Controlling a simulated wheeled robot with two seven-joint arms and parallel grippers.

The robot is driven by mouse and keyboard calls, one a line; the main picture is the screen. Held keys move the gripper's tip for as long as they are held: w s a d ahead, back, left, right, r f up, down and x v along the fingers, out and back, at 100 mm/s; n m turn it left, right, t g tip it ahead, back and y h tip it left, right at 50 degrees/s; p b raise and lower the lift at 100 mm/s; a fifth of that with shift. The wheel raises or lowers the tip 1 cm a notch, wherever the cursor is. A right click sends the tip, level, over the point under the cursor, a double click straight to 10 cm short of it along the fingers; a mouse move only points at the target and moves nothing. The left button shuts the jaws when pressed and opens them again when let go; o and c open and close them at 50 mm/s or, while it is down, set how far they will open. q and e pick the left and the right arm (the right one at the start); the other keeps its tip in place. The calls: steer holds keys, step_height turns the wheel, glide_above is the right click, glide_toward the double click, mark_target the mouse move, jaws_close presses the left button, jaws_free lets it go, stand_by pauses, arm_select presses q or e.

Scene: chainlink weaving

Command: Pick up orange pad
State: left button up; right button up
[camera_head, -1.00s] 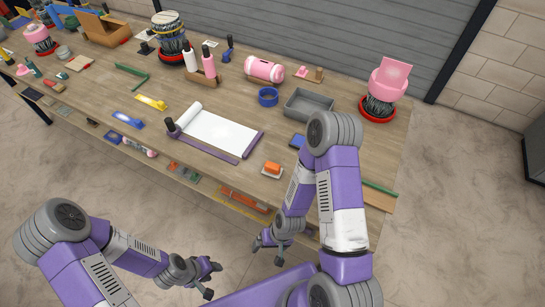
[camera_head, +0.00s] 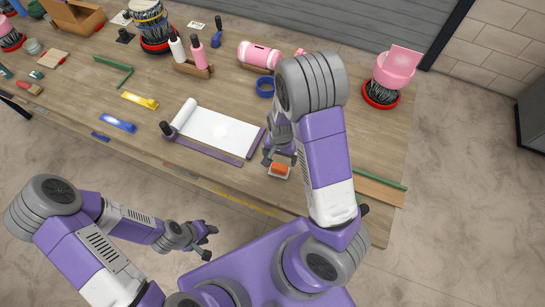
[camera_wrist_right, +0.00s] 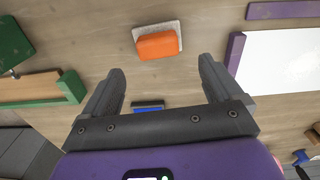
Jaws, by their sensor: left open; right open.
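The orange pad (camera_head: 280,168) sits on a small pale base (camera_head: 279,175) near the table's front edge, right of the white paper board. In the right wrist view the orange pad (camera_wrist_right: 158,45) lies on its pale base (camera_wrist_right: 140,31), ahead of the fingertips and between their lines. My right gripper (camera_head: 281,157) is above the table close to the pad; its fingers (camera_wrist_right: 158,72) are open and empty, apart from the pad. My left gripper (camera_head: 208,240) is open and empty, off the table's front edge.
The white paper board (camera_head: 212,130) with a purple edge lies left of the pad. A green bar (camera_head: 382,179) lies to the right. A blue item (camera_wrist_right: 148,106) shows between my right fingers.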

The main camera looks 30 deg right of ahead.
mark_target(280, 166)
steer(key=f, duration=0.6)
steer(key=shift+s+a+f, duration=0.15)
steer(key=shift+s+f, duration=0.25)
steer(key=shift+c, duration=0.4)
steer(key=shift+w, duration=0.1)
steer(key=c, duration=1)
